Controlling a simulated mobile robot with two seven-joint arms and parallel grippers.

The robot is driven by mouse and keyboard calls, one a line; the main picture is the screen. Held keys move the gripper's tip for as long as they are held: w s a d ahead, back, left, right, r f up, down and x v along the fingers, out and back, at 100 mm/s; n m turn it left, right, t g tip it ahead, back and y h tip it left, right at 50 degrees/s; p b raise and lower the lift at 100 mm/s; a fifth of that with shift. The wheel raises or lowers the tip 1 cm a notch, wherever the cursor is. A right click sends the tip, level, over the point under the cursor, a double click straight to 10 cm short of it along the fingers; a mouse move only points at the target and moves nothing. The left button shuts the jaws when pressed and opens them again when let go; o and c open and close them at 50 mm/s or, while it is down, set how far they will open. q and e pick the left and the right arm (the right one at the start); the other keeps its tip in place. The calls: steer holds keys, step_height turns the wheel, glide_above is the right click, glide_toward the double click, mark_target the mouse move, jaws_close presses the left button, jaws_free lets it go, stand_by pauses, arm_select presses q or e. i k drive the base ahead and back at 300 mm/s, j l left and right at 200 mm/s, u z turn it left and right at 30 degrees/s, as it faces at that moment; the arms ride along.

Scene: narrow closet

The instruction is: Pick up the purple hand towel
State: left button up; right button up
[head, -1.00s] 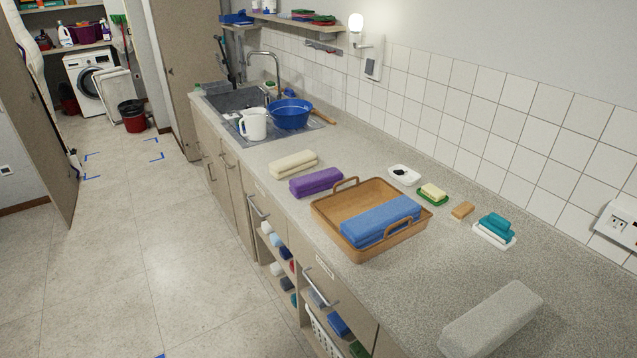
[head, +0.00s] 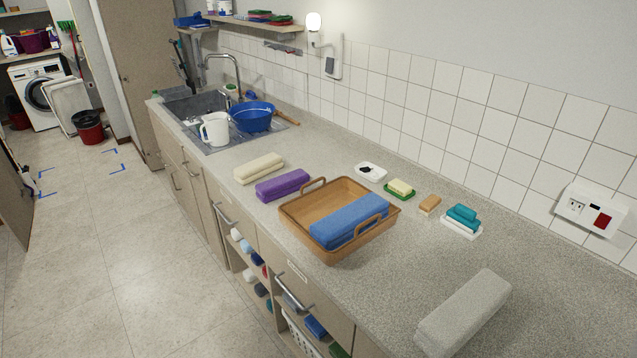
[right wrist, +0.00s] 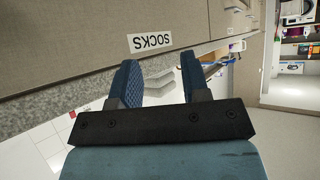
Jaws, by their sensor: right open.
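The purple hand towel (head: 283,185) lies folded on the grey counter in the head view, between a cream towel (head: 259,168) and a wooden tray (head: 300,229). A folded blue towel (head: 349,221) lies in the tray. My right gripper (right wrist: 165,77) shows in the right wrist view, its two blue fingers apart with nothing between them. A drawer front with a "SOCKS" label (right wrist: 150,41) is beside it. The purple towel is not visible in that view. Neither gripper shows in the head view.
A blue basin (head: 254,117) and white jug (head: 215,129) stand by the sink. Soap dishes, a sponge and a teal cloth (head: 462,216) lie right of the tray. A grey block (head: 464,312) sits at the near right. Floor along the cabinets is clear.

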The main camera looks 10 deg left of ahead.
mark_target(269, 190)
steer(key=i+j+z, duration=0.15)
steer(key=j, duration=0.15)
steer(key=j+z, duration=0.2)
steer(key=i+j+z, duration=0.15)
steer(key=j, duration=0.2)
steer(key=i+j, duration=0.15)
steer(key=j, duration=0.4)
steer(key=i+j+z, duration=0.15)
steer(key=j, duration=0.9)
steer(key=i+j+z, duration=0.15)
steer(key=j, duration=0.45)
